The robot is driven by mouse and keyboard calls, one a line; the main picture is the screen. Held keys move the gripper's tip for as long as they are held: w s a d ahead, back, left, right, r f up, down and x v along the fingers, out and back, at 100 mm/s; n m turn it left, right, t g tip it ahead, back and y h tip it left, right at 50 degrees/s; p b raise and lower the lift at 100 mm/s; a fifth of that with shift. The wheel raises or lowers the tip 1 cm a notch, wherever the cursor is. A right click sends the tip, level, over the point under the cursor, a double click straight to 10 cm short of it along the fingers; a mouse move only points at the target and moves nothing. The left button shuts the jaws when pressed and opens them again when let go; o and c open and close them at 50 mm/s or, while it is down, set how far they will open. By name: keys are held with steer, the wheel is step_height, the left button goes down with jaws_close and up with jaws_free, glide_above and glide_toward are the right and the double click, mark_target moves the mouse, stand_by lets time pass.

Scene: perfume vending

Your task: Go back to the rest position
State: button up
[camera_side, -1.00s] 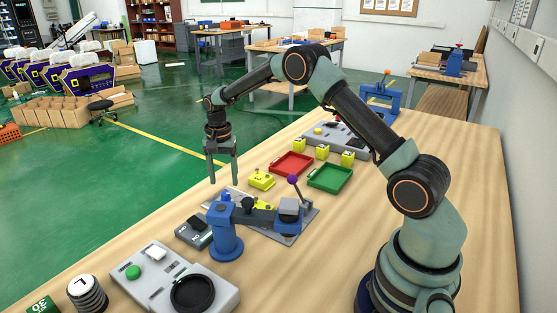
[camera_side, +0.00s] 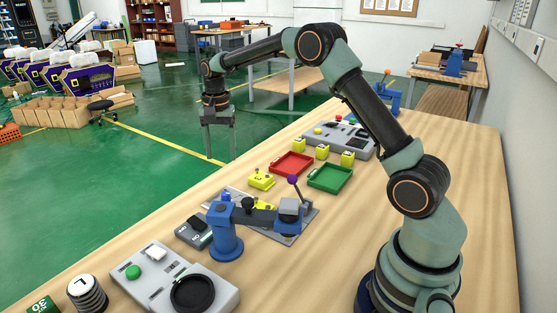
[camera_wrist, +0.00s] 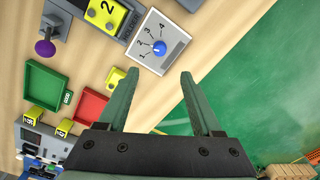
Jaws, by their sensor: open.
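My gripper (camera_side: 219,153) hangs pointing down at the end of my raised arm, at the left in the side view. Its two fingers are apart with nothing between them, high above the table's left edge. In the wrist view, my gripper (camera_wrist: 159,82) also shows open and empty, with the table edge and green floor beyond it.
A yellow block (camera_side: 261,179), a red tray (camera_side: 291,164) and a green tray (camera_side: 330,177) are on the table (camera_side: 390,275). A blue clamp fixture (camera_side: 226,238) stands in front. A dial panel (camera_wrist: 159,42) shows in the wrist view.

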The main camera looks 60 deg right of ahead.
steer(key=s+a+r+n+t, duration=0.2)
steer(key=s+a+r+n, duration=0.3)
steer(key=s+r, duration=0.55)
steer(key=s+a+n+t, duration=0.3)
steer(key=s+n, duration=0.4)
steer(key=s, duration=0.6)
steer(key=shift+a+f, duration=0.15)
steer(key=shift+a, duration=0.15)
